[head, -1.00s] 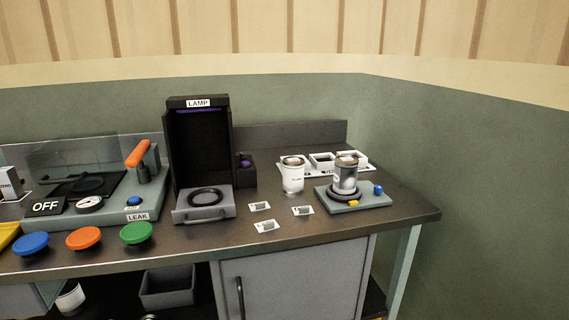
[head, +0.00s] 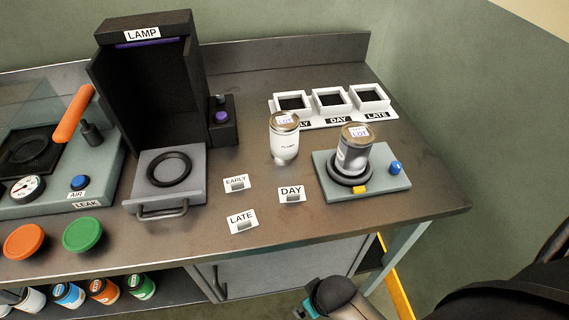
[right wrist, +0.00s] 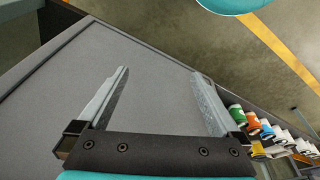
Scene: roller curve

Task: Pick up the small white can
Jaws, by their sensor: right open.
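The small white can (head: 284,138) stands upright on the bench in the head view, with a tan lid marked LOT. It is just left of a grey-banded can (head: 354,150), which sits tilted on a black ring on a grey-green plate. My right gripper (right wrist: 162,92) is open and empty in the right wrist view, in front of a grey cabinet panel. In the head view, part of my right arm shows at the lower right, below the bench edge and well apart from the can. The left gripper is not in view.
A white three-slot tray (head: 331,104) stands behind the cans. EARLY (head: 236,183), DAY (head: 292,194) and LATE (head: 243,220) cards lie in front. The black lamp box (head: 148,90) stands to the left. Bare bench (head: 330,225) lies before the plate (head: 395,181).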

